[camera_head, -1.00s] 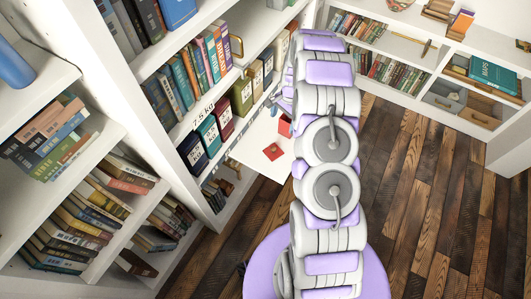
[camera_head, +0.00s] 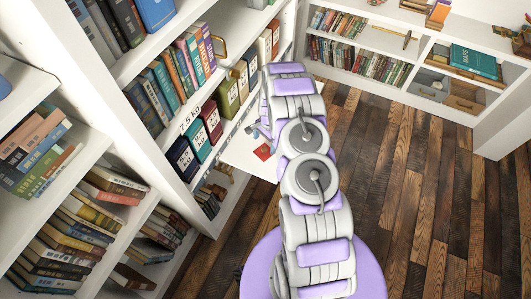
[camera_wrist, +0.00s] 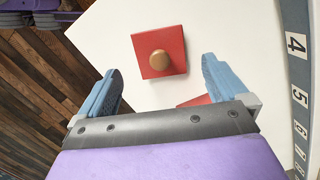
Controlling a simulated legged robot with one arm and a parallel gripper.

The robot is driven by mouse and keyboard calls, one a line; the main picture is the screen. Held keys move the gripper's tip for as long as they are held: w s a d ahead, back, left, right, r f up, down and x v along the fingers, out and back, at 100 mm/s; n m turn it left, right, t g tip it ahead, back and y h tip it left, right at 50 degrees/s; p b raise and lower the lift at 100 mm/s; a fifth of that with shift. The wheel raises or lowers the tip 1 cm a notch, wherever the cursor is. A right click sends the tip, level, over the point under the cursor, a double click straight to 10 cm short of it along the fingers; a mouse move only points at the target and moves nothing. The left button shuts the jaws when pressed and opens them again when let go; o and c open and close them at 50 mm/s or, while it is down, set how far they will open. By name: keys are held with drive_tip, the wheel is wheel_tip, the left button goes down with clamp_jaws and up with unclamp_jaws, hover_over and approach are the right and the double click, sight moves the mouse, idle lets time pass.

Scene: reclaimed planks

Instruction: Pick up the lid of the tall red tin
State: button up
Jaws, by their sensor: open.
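A square red lid with a round wooden knob (camera_wrist: 158,60) shows in the wrist view, on a white surface (camera_wrist: 118,35). In the head view, a small flat red piece (camera_head: 263,151) lies on the white surface beside the shelf. My gripper (camera_wrist: 160,66) is open and empty. Its two blue fingers point toward the lid, one to each side of it and apart from it in the picture. A second red piece (camera_wrist: 196,101) is mostly hidden behind the gripper's bar; I cannot tell whether it is the tin. My arm hides most of the gripper in the head view.
A white shelf with books and numbered box files (camera_head: 198,135) stands close on the left of my arm. A strip with numbers (camera_wrist: 297,60) runs along the right in the wrist view. Another bookcase (camera_head: 405,60) stands at the back. The wooden floor (camera_head: 400,190) at right is clear.

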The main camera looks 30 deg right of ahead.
sight(265, 148)
drive_tip(key=shift+a+f, duration=0.35)
drive_tip(key=shift+a, duration=0.35)
drive_tip(key=f, duration=0.1)
drive_tip(key=d+f+b, duration=0.1)
drive_tip(key=f, duration=0.3)
drive_tip(key=shift+s+d, duration=0.1)
drive_tip(key=shift+d, duration=0.3)
drive_tip(key=shift+a+r, duration=0.1)
drive_tip(key=shift+a, duration=0.45)
drive_tip(key=shift+c, duration=0.7)
drive_tip(key=shift+a, duration=0.3)
drive_tip(key=c, duration=0.3)
drive_tip(key=shift+d, duration=0.55)
drive_tip(key=c, duration=0.7)
